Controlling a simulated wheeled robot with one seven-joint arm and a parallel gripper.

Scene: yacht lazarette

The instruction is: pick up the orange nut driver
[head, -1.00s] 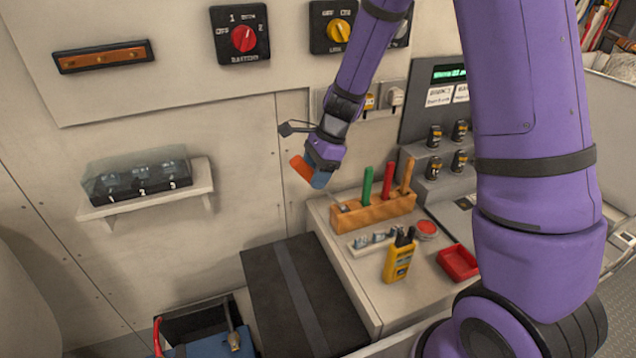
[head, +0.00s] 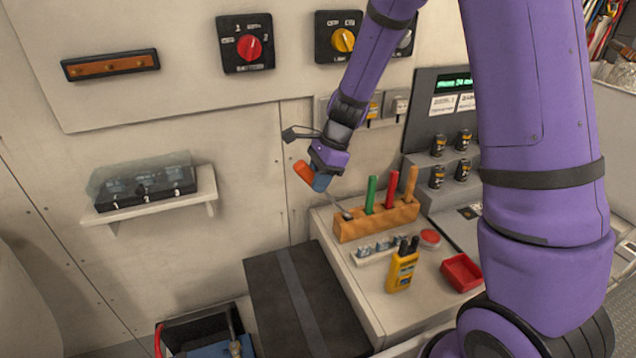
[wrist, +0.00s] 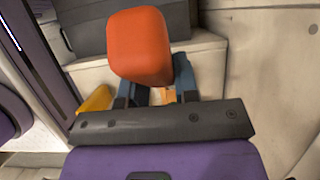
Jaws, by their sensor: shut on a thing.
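The orange nut driver (head: 303,170) is held in my gripper (head: 321,181), its thick handle tilted up to the left. Its thin shaft slants down to the right toward the left end of the wooden rack (head: 372,223). I cannot tell whether the tip is clear of the rack. In the wrist view the orange handle (wrist: 139,46) sits large between the blue fingers of my gripper (wrist: 162,92) and hides much of them. The gripper is shut on it.
Green (head: 371,194), red (head: 391,188) and wooden-handled (head: 410,184) tools stand in the rack. A yellow meter (head: 402,268), red tray (head: 461,272) and red button (head: 430,237) are on the bench. The wall is close behind my gripper.

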